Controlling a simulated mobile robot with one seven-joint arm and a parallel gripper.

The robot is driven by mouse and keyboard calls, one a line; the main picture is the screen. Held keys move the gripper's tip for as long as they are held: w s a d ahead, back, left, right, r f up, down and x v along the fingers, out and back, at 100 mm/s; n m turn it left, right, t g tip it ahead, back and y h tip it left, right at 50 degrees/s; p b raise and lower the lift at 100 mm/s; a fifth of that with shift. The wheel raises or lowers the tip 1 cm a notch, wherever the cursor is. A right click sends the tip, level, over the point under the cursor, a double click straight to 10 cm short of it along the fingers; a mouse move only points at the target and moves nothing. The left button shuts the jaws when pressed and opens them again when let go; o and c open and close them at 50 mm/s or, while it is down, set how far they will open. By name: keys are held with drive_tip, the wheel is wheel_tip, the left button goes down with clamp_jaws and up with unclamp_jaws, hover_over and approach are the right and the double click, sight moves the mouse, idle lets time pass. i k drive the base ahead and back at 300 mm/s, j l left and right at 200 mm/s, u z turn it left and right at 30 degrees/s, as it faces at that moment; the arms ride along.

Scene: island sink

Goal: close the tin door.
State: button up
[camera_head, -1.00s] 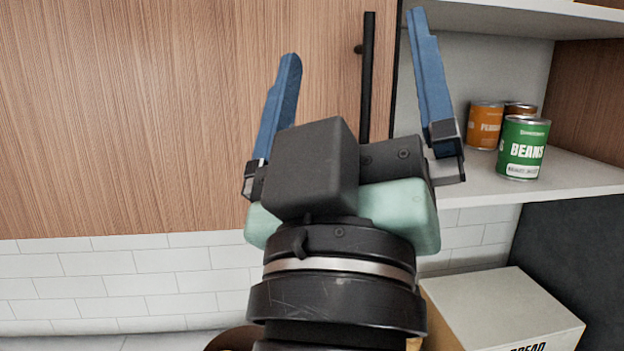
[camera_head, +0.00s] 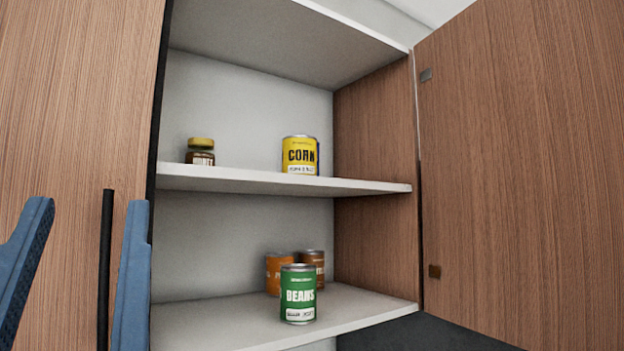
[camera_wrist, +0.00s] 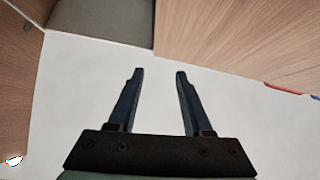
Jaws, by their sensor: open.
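The tin door is the open wooden cabinet door (camera_head: 520,160) on the right in the head view, swung out from its hinge side beside the shelves. Its outer face and any handle are out of sight. The tins stand inside the open cabinet: a green beans can (camera_head: 298,294) and a yellow corn can (camera_head: 299,156). My gripper (camera_head: 85,240) is at the lower left in the head view, apart from this door. Its two blue fingers are spread and empty, also in the wrist view (camera_wrist: 157,75).
A closed wooden door (camera_head: 70,110) with a black bar handle (camera_head: 105,270) is on the left, close to my fingers in the picture. A jar (camera_head: 201,152) stands on the middle shelf (camera_head: 250,180). More cans stand behind the beans.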

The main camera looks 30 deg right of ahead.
sight(521, 103)
drive_tip(key=k+l, duration=0.15)
drive_tip(key=l, duration=0.25)
drive_tip(key=k+l, duration=0.2)
drive_tip(key=l, duration=0.25)
drive_tip(key=k+l+u, duration=0.1)
drive_tip(key=l, duration=0.3)
drive_tip(key=k+l, duration=0.25)
drive_tip(key=l, duration=0.15)
drive_tip(key=k+l+u, duration=0.1)
drive_tip(key=l, duration=0.3)
drive_tip(key=k+l, duration=0.25)
drive_tip(key=l, duration=0.15)
drive_tip(key=k+l, duration=0.1)
drive_tip(key=l, duration=0.4)
drive_tip(key=k+l, duration=0.1)
drive_tip(key=l, duration=0.4)
drive_tip(key=i+l, duration=0.15)
drive_tip(key=l, duration=0.15)
drive_tip(key=i+l+u, duration=0.15)
drive_tip(key=l, duration=0.15)
